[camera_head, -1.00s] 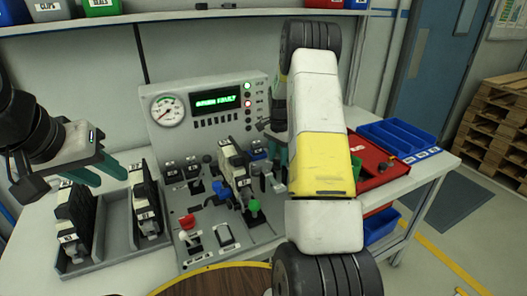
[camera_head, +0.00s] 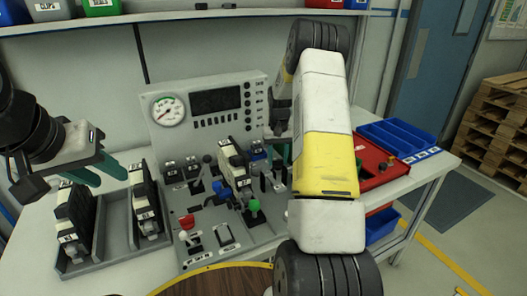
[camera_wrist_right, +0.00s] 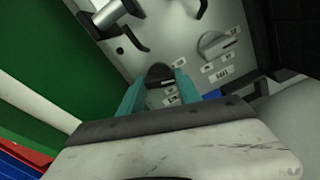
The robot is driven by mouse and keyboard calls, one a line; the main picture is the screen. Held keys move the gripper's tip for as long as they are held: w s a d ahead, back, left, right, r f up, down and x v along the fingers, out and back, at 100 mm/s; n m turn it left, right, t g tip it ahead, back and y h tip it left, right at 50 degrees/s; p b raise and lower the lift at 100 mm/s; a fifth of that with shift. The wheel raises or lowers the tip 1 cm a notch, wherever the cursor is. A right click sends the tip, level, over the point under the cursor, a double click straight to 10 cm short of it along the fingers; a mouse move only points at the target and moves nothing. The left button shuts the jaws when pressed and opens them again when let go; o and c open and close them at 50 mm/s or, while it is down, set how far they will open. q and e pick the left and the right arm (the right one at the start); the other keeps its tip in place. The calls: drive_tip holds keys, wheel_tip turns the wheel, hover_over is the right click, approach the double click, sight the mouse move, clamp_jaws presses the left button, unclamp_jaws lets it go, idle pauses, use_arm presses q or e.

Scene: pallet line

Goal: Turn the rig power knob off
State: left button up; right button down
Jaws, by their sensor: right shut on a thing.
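A dark round knob (camera_wrist_right: 158,74) on the grey panel sits between the teal fingers of my right gripper (camera_wrist_right: 158,92) in the right wrist view. The fingers are shut on it; its small labels are too blurred to read. In the head view my right arm hides the knob, and only part of the right gripper (camera_head: 284,152) shows. The rig's upright panel (camera_head: 165,140) has a dark display (camera_head: 216,101) and unlit lamps. My left gripper (camera_head: 100,173) is open and empty, above the module tray at the left.
A second, grey knob (camera_wrist_right: 216,43) is close to the held one. A red panel (camera_head: 372,160) and blue bins (camera_head: 400,140) stand at the right. Levers and switches crowd the rig's lower panel.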

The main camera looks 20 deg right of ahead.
sight(278, 160)
drive_tip(key=shift+r+n, duration=0.1)
drive_tip(key=shift+n, duration=1.8)
drive_tip(key=c, duration=0.8)
unclamp_jaws()
drive_tip(key=shift+c, duration=0.2)
wheel_tip(278, 160, up, 8)
drive_tip(key=shift+f, duration=0.15)
